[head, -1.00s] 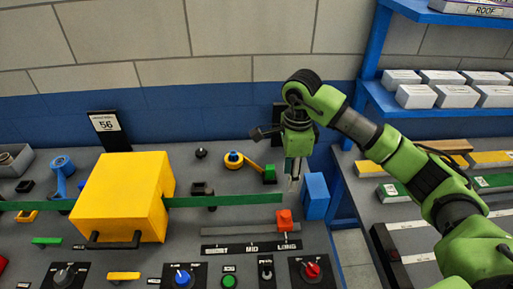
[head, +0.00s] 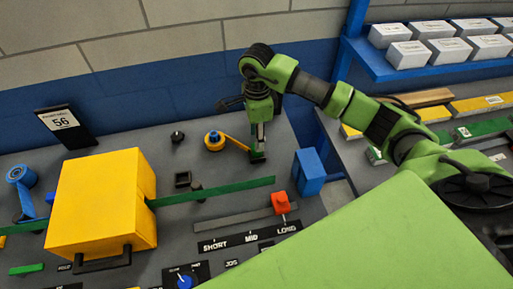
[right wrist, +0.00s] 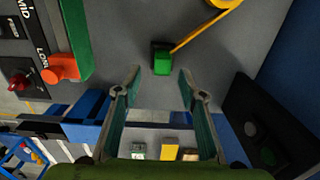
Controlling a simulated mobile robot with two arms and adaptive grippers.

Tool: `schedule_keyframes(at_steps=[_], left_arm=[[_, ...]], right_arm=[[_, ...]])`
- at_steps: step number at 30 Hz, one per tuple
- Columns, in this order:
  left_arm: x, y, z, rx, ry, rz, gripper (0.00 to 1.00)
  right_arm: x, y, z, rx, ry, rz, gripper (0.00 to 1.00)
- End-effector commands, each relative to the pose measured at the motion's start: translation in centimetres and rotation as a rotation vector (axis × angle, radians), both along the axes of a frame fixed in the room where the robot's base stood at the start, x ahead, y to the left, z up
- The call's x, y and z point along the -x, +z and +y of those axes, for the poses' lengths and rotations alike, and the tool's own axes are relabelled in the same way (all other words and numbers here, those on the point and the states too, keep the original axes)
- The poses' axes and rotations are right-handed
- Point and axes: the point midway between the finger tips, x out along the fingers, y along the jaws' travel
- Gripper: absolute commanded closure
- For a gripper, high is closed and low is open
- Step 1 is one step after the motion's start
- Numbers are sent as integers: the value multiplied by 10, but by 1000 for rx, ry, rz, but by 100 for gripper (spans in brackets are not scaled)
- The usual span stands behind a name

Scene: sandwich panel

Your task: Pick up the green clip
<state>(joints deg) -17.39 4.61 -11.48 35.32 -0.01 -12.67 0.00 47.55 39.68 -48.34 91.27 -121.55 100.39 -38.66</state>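The green clip (right wrist: 162,58) is a small green block at the end of a yellow strip, on the grey panel top. In the head view the green clip (head: 258,157) is partly hidden by my right gripper (head: 260,146), which points down right over it. In the right wrist view my right gripper (right wrist: 160,76) is open, its two fingers apart, with the clip just beyond the fingertips and between their lines. I cannot tell whether they touch it. My left gripper is not in view.
A yellow-and-blue roll (head: 214,141) holds the strip's other end. A blue block (head: 309,171) and an orange slider knob (head: 280,203) stand close to the right gripper. A large yellow box (head: 92,205) with a green band (head: 215,192) sits left. Shelves with white boxes (head: 408,55) are right.

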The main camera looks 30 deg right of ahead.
Motion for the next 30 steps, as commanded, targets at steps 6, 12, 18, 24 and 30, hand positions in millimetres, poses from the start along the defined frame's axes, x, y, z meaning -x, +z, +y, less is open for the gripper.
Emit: schedule_keyframes(at_steps=[6, 12, 18, 24, 30], left_arm=[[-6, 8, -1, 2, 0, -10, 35], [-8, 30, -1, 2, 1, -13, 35], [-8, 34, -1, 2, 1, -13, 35], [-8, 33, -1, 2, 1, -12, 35], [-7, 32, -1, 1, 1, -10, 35]], right_arm=[[0, -16, 0, 0, 0, 1, 62], [-1, -41, -1, -1, -1, 6, 62], [-2, -64, -2, 0, 0, 1, 62], [-3, -67, -2, 0, 0, -1, 62], [-3, -66, -2, 0, 0, -1, 100]])
